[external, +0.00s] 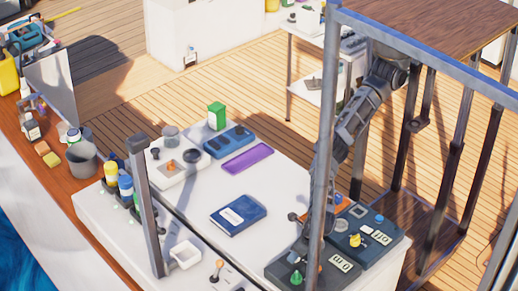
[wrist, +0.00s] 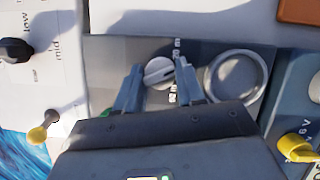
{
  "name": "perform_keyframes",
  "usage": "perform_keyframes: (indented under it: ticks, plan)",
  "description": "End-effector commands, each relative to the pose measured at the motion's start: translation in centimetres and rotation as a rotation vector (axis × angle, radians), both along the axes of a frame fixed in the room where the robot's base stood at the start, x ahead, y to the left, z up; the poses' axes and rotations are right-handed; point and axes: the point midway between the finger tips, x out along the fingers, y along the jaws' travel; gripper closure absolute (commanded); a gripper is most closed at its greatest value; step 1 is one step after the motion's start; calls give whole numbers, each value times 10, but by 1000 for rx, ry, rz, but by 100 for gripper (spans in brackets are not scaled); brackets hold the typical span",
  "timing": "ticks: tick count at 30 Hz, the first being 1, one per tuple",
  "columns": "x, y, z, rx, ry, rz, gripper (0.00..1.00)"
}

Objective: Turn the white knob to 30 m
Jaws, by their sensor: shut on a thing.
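The white knob (wrist: 158,71) is round with a raised grip bar and sits on a dark grey panel (wrist: 110,50) in the wrist view. My gripper (wrist: 158,82) has one finger on each side of it and is shut on it. Small white markings run along the knob's right side, partly covered by the right finger; I cannot read them clearly. The bar is tilted, its right end higher. In the external view my gripper (external: 302,243) is low over the dark panels at the right end of the white table, partly behind a metal post. The knob cannot be made out there.
A round grey ring-rimmed part (wrist: 236,82) is just right of the knob. A yellow knob (wrist: 297,146) and a yellow-tipped lever (wrist: 38,134) lie further out. In the external view a green knob (external: 296,277) and a blue book (external: 238,214) are nearby. A metal post (external: 322,130) stands close to my arm.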

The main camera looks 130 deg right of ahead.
Motion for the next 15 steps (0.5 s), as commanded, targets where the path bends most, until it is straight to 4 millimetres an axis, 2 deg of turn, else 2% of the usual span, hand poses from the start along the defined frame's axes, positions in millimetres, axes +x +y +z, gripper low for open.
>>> perform_keyframes:
  ticks: [6, 15]
  plan:
    - [1, 1, -2, -1, 4, -192, 92]
    - [2, 0, -2, -2, 2, -386, 92]
